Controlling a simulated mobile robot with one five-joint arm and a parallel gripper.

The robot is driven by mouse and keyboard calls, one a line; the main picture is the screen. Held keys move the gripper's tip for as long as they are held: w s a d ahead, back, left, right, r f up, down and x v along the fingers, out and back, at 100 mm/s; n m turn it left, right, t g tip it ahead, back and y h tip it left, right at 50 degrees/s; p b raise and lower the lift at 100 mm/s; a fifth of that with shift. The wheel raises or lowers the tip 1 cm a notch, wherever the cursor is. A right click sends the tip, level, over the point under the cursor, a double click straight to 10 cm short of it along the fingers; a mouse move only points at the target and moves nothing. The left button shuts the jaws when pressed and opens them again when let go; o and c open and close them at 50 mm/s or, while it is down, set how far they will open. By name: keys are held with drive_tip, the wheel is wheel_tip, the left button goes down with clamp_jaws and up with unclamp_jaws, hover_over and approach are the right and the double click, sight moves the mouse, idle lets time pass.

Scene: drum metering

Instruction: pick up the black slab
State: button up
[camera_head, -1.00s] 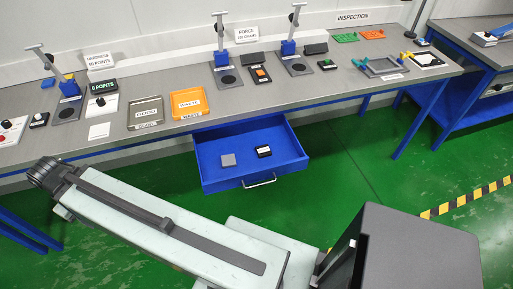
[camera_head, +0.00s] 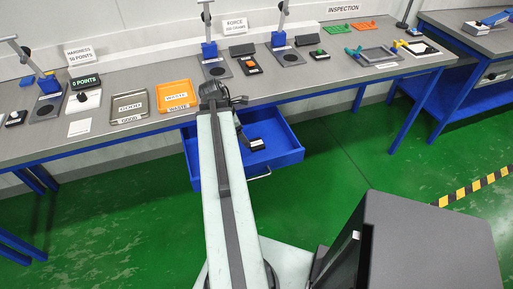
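The black slab (camera_head: 257,145), small and dark with a pale mark on it, lies in the open blue drawer (camera_head: 287,148) below the bench. My arm reaches up the picture over the left part of the drawer. The grey slab seen earlier in the drawer is now hidden behind my arm.
On the bench above are an orange waste tray (camera_head: 177,96), a grey good tray (camera_head: 130,107) and several stands with blue clamps (camera_head: 210,48). The bench's front edge (camera_head: 330,91) overhangs the drawer. Green floor is clear right of the drawer.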

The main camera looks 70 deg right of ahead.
sight(255, 143)
drive_tip(key=shift+s+d+f+b, duration=0.25)
drive_tip(key=shift+s+f+b, duration=0.15)
drive_tip(key=shift+f+b, duration=0.15)
drive_tip(key=shift+s+d+f+b, duration=0.25)
drive_tip(key=shift+s+f+b, duration=0.15)
drive_tip(key=shift+f+b, duration=0.1)
drive_tip(key=b+x, duration=0.2)
drive_tip(key=x, duration=0.1)
drive_tip(key=d+b+x, duration=0.1)
drive_tip(key=b+x, duration=0.2)
drive_tip(key=shift+s+r, duration=0.15)
drive_tip(key=shift+r, duration=0.3)
drive_tip(key=c, duration=1.5)
wheel_tip(255, 143, up, 10)
drive_tip(key=p, duration=1)
drive_tip(key=shift+r+p, duration=0.1)
drive_tip(key=shift+p, duration=0.2)
